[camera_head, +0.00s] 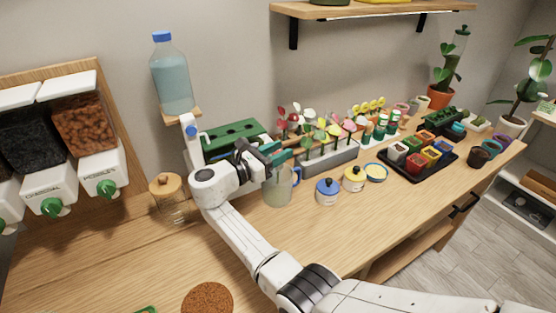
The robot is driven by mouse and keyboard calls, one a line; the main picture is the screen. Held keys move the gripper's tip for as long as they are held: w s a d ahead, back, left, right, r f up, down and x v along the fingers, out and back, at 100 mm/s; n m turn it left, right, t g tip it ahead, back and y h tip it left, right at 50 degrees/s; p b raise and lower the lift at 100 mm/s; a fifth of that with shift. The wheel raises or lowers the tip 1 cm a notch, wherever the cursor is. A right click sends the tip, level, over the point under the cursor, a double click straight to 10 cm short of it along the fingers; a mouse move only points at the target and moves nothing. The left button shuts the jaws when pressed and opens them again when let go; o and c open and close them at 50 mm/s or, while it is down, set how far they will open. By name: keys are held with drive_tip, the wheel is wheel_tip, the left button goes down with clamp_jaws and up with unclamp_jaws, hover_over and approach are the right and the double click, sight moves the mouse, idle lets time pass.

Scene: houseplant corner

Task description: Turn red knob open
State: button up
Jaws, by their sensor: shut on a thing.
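I cannot make out a red knob in this view. My gripper (281,157) is at the middle of the bench, above the glass jug (278,190) with a blue handle and in front of the flower planter. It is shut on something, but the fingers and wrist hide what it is. A clear water bottle (171,80) with a blue cap stands on a small wooden ledge behind my arm. My arm covers the area below the bottle. The dispensers at left have green knobs (53,208).
A corked glass jar (169,197) stands left of my wrist. Blue-lidded (327,192) and yellow-lidded (354,180) pots stand right of the jug. A green box (230,137) and flower planter (333,158) are behind. A black tray (424,175) of coloured pots lies further right.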

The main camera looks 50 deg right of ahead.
drive_tip(key=shift+f+m+g+b, duration=0.45)
drive_tip(key=shift+m+g+b, duration=0.45)
drive_tip(key=shift+g, duration=0.3)
drive_tip(key=shift+g+y, duration=0.3)
drive_tip(key=o, duration=0.7)
drive_tip(key=shift+a, duration=0.1)
drive_tip(key=shift+o, duration=1.1)
drive_tip(key=shift+r, duration=0.2)
drive_tip(key=b+v, duration=0.3)
drive_tip(key=v, duration=0.7)
drive_tip(key=shift+w+a, duration=0.15)
drive_tip(key=shift+a, duration=0.2)
